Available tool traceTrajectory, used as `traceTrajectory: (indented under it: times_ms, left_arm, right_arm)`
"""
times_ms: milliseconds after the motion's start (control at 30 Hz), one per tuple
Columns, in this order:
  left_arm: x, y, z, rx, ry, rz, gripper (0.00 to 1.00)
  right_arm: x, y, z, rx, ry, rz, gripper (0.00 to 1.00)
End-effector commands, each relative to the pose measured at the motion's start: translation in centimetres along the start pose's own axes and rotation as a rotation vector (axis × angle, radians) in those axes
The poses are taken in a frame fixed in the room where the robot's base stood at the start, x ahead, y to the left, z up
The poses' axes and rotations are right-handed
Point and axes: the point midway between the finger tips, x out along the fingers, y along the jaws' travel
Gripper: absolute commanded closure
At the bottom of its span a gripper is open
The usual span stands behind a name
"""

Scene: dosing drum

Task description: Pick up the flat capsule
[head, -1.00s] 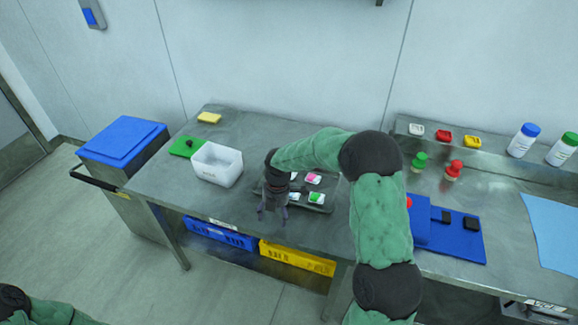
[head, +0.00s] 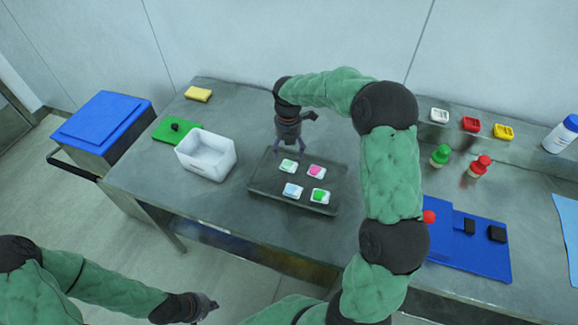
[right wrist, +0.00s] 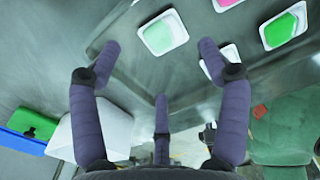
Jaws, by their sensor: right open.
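Several small white dishes with coloured contents sit on a dark tray (head: 262,180): pale green (head: 289,166), pink (head: 317,171), pale blue (head: 293,190) and green (head: 320,196). I cannot tell which holds the flat capsule. My right gripper (head: 290,150) is open and empty, pointing down by the tray's back-left edge, near the pale green dish.
A white bin (head: 207,157) stands left of the tray, beside a green board (head: 170,131) with a dark knob. A yellow sponge (head: 198,94) lies behind. Blue boards (head: 470,240) and green and red stoppers are at right. Bare table lies between bin and tray.

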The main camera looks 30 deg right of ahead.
Motion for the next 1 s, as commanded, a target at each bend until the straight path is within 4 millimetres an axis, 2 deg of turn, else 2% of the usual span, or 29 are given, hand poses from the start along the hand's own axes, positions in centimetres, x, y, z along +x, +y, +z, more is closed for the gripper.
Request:
traceTrajectory:
  times_ms: [33,267,600,867,900,1000]
  left_arm:
    - [0.4,-0.1,0.0,0.0,0.0,0.0,1.0]
    - [0.9,-0.3,-0.1,0.0,0.0,0.0,1.0]
    - [3.0,-1.1,-0.1,0.0,0.0,0.0,1.0]
    - [2.9,-1.0,-0.1,0.0,0.001,0.0,1.0]
    - [2.9,-1.0,-0.1,0.0,0.001,0.0,1.0]
    - [2.9,-1.0,-0.1,0.0,0.001,0.0,1.0]
  right_arm:
    - [1.0,0.0,0.0,0.0,0.001,-0.001,0.24]
    - [2.3,-0.1,-0.1,0.0,0.001,-0.001,0.24]
    - [6.6,-0.5,-0.3,0.001,0.0,0.0,0.24]
    - [6.7,-0.5,-0.3,0.001,0.0,0.0,0.24]
    - [6.7,-0.5,-0.3,0.001,0.0,0.0,0.35]
    - [6.7,-0.5,-0.3,0.001,0.0,0.0,0.58]
